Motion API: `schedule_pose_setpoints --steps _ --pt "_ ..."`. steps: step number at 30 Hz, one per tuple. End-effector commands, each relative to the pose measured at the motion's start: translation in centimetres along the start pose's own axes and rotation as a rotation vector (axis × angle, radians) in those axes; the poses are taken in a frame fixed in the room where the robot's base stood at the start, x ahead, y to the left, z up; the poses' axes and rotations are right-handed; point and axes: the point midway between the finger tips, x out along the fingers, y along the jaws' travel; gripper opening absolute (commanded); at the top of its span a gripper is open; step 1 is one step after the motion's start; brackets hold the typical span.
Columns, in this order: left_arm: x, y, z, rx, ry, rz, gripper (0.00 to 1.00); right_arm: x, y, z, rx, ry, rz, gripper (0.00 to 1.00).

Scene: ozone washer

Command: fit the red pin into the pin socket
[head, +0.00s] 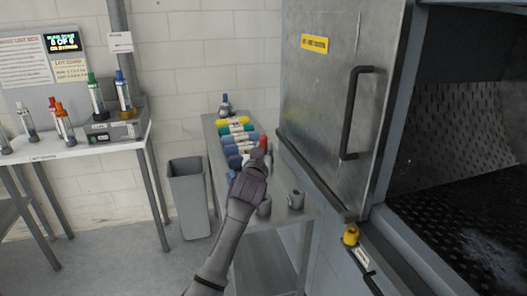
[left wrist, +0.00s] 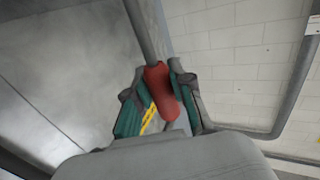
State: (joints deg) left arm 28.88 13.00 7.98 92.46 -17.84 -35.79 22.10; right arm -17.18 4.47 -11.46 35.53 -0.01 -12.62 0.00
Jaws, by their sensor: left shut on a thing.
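My left gripper (head: 257,164) is over the cart beside the steel washer door. It is shut on the red pin (head: 263,142), whose red end shows just above the fingers. In the left wrist view the red grip of the pin (left wrist: 160,88) is between the two fingers (left wrist: 162,100), and a grey rod extends up from it. I cannot tell which thing is the pin socket. My right gripper is out of view.
The cart (head: 308,212) carries a row of coloured rolls (head: 235,128). A black door handle (head: 351,115) and a yellow knob (head: 351,234) are on the right. A grey bin (head: 188,190) stands left of the cart. A bench (head: 70,150) holds several coloured-top tools.

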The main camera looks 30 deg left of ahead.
Motion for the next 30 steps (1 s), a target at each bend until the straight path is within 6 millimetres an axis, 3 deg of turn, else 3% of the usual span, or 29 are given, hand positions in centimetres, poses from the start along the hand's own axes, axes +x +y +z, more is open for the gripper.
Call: schedule_pose_setpoints --steps 24,30 --pt "0.0 0.0 -5.2 -0.002 0.001 0.0 0.0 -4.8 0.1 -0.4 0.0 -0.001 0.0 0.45" --pt "0.0 0.0 -5.4 -0.001 0.0 0.0 0.0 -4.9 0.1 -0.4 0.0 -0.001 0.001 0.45"
